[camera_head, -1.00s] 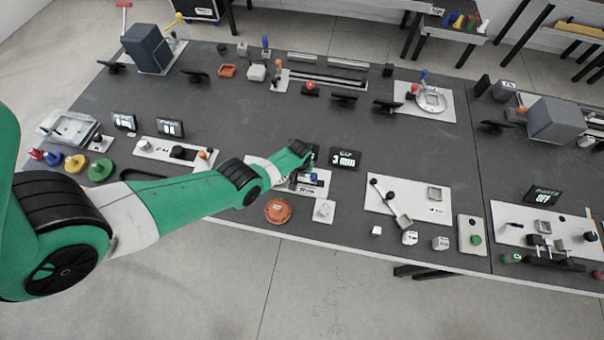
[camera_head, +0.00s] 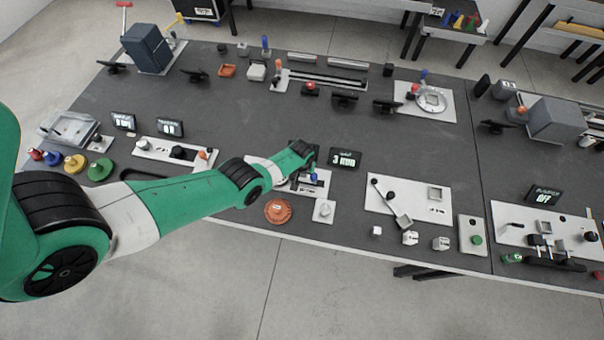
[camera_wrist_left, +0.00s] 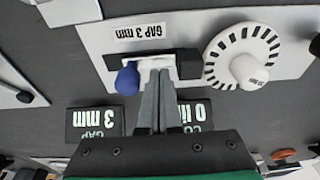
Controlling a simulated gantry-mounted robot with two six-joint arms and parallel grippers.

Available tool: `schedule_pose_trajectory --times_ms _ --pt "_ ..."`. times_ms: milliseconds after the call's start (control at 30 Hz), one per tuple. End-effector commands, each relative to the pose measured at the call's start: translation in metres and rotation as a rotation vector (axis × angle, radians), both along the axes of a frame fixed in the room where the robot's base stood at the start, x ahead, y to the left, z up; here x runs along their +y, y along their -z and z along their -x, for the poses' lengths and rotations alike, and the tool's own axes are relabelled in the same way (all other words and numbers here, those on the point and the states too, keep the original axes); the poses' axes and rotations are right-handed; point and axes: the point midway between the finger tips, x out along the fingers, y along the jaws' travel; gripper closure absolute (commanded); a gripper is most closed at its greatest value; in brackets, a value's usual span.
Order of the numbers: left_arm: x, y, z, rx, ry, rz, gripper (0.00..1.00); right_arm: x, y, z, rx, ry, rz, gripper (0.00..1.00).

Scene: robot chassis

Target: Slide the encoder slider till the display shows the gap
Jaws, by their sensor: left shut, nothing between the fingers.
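The encoder slider has a blue knob (camera_wrist_left: 127,80) and a white carriage piece on a dark rail (camera_wrist_left: 187,64); the knob also shows in the head view (camera_head: 313,178). My right gripper is out of view.
A white dial with black ticks (camera_wrist_left: 243,55) sits beside the slider. An orange round part (camera_head: 278,211) and a white plate with a knob (camera_head: 323,211) lie near the table's front edge. A plate with a lever (camera_head: 408,199) is to the right. Open dark tabletop lies behind.

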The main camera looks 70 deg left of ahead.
Motion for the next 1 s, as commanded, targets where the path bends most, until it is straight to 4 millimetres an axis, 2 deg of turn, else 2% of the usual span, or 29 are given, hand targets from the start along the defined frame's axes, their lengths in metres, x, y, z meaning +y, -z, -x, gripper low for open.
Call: schedule_pose_trajectory --times_ms 1000 --pt "-0.0037 0.0002 -0.0049 0.0 0.001 0.0 1.0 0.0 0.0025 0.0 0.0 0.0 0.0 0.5"
